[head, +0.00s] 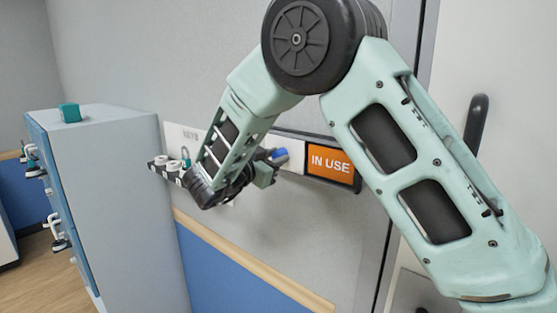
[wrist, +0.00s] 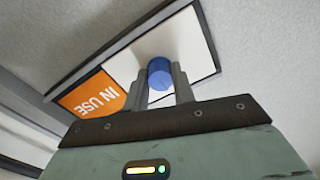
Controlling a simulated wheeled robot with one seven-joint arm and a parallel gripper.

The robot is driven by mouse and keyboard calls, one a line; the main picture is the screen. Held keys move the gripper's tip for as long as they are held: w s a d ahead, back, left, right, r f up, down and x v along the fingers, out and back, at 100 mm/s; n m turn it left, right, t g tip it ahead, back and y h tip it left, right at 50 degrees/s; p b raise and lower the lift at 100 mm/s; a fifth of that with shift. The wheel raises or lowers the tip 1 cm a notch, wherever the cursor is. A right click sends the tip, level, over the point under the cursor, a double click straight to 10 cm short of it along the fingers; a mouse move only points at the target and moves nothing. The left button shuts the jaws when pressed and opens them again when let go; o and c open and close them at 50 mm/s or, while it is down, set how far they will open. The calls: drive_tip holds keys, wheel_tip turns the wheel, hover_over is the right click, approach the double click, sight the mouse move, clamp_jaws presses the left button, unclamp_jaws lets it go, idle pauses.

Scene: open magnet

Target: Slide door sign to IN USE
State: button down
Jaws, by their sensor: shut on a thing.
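The door sign (head: 357,178) is a dark-framed panel on the grey wall, beside the door. An orange area reading IN USE (head: 330,162) shows at its right end in the head view, and at the lower left in the wrist view (wrist: 92,97). A white sliding plate (wrist: 200,45) covers the rest of the sign. My gripper (wrist: 160,84) is shut on the blue knob (wrist: 160,70) of this plate, one finger on each side. In the head view the knob (head: 280,153) is partly hidden by my gripper, and my arm hides part of the sign.
A grey cabinet (head: 125,200) with a teal block (head: 70,112) on top stands at the left. A small rack (head: 167,168) under a KEYS label (head: 190,136) is on the wall near my wrist. A black door handle (head: 475,122) is at the right.

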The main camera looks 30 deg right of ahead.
drive_tip(key=shift+w+a+r, duration=0.1)
drive_tip(key=shift+w+a, duration=0.05)
drive_tip(key=shift+w, duration=0.05)
drive_tip(key=c, duration=1.1)
unclamp_jaws()
drive_tip(key=shift+w, duration=0.1)
drive_tip(key=shift+c, duration=0.2)
drive_tip(key=shift+a, duration=0.1)
drive_tip(key=shift+s+a+f, duration=0.2)
drive_tip(key=shift+a, duration=0.05)
drive_tip(key=b+v, duration=0.7)
drive_tip(key=v, duration=0.9)
drive_tip(key=shift+s+a, duration=0.15)
drive_tip(key=shift+a, duration=0.15)
drive_tip(key=shift+r, duration=0.15)
